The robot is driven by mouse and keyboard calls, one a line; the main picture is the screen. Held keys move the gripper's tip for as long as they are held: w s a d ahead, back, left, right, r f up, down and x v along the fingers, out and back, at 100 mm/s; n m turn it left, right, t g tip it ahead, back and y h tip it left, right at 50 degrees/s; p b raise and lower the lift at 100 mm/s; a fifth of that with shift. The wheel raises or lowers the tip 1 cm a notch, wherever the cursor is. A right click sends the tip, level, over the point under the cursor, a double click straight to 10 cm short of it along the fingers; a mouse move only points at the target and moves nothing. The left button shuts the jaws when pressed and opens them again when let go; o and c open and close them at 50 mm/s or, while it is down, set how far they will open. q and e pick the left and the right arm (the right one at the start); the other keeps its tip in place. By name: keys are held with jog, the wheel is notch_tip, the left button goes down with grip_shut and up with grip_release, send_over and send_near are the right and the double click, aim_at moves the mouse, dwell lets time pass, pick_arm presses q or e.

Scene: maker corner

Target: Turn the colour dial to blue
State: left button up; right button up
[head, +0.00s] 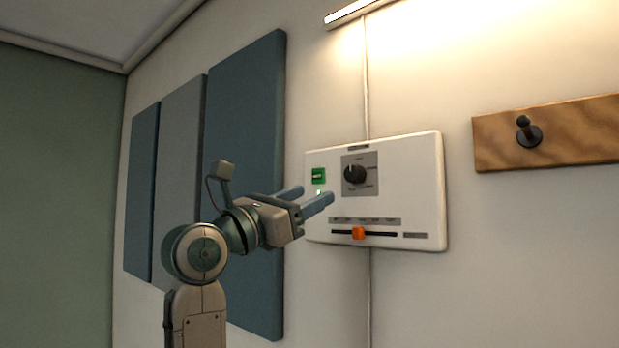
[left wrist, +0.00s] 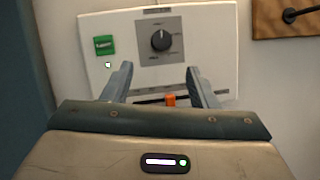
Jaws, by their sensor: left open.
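The colour dial (head: 355,174) is a black round knob on a grey square plate, on a white wall panel (head: 420,190). Its light pointer mark points about straight up; the small labels around it are too small to read. The dial also shows in the left wrist view (left wrist: 161,41), above and beyond the fingers. My left gripper (head: 312,198) is open and empty, in front of the panel, to the left of and below the dial, apart from it. In the left wrist view the two fingers (left wrist: 160,82) are spread, with the panel behind them. My right gripper is not in view.
A green switch (head: 318,176) with a small lit green light below it sits left of the dial. An orange slider (head: 358,233) runs in a slot below. A wooden board (head: 560,135) with a black peg is to the right. Blue-grey wall panels (head: 245,130) stand left.

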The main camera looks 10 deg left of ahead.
aim_at(350, 177)
pick_arm(q)
jog(key=p+x, duration=0.4)
jog(key=x, duration=0.6)
jog(key=shift+d, duration=0.2)
jog(key=shift+w+d, duration=0.1)
jog(key=shift+w, duration=0.05)
jog(key=shift+c, duration=0.4)
jog(key=c, duration=0.9)
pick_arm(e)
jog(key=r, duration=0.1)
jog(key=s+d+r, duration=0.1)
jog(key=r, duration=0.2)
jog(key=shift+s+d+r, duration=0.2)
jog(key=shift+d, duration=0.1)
